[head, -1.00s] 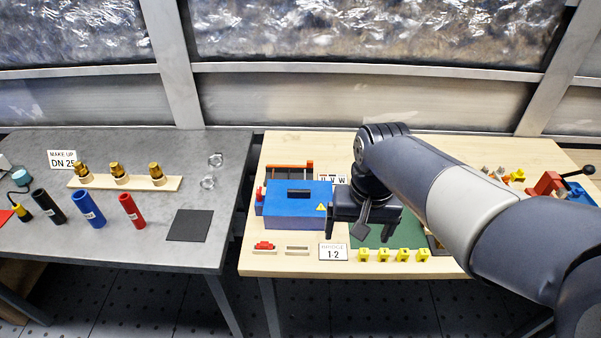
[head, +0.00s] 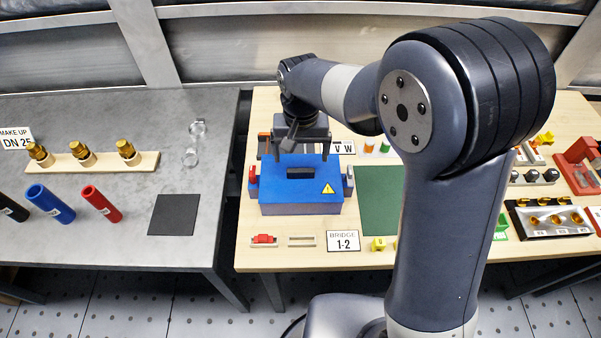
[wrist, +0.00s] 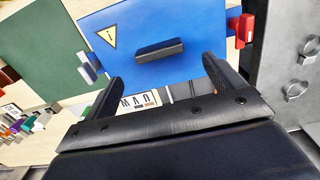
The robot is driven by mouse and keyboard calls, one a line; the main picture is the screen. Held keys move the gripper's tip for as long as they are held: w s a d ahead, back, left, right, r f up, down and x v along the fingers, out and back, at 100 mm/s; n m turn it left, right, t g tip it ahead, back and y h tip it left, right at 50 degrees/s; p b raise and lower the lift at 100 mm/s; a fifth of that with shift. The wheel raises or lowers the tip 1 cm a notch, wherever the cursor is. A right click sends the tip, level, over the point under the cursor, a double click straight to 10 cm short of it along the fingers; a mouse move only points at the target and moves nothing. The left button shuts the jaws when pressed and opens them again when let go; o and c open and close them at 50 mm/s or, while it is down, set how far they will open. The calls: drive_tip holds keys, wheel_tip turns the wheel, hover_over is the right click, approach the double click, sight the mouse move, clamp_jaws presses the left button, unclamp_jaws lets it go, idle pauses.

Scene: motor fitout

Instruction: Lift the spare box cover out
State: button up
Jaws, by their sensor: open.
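A blue box-shaped cover (head: 302,194) with a yellow warning triangle and a dark raised handle (head: 300,172) on top sits on the wooden table. It also shows in the wrist view (wrist: 190,28), with its handle (wrist: 146,50). My gripper (head: 300,157) is open and empty, above the cover's back part in the head view. In the wrist view its two fingers (wrist: 162,72) are spread wide, one toward each side of the handle and apart from it. What lies under the cover is hidden.
A red part (head: 253,174) stands at the cover's left side and a grey one (head: 349,179) at its right. In front are a red bridge piece (head: 264,239) and a "BRIDGE 1-2" sign (head: 343,241). A green mat (head: 379,200) lies to the right.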

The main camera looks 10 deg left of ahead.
sight(301, 170)
drive_tip(key=shift+s+f+p, duration=0.2)
drive_tip(key=shift+f+p, duration=0.15)
drive_tip(key=shift+f, duration=1.05)
drive_tip(key=shift+s+f+p, duration=0.15)
drive_tip(key=shift+f+p, duration=0.2)
drive_tip(key=shift+f, duration=1)
drive_tip(key=shift+c, duration=0.2)
drive_tip(key=c, duration=1.3)
wheel_tip(301, 170, up, 10)
drive_tip(key=shift+r+b, duration=0.1)
drive_tip(key=shift+b, duration=0.6)
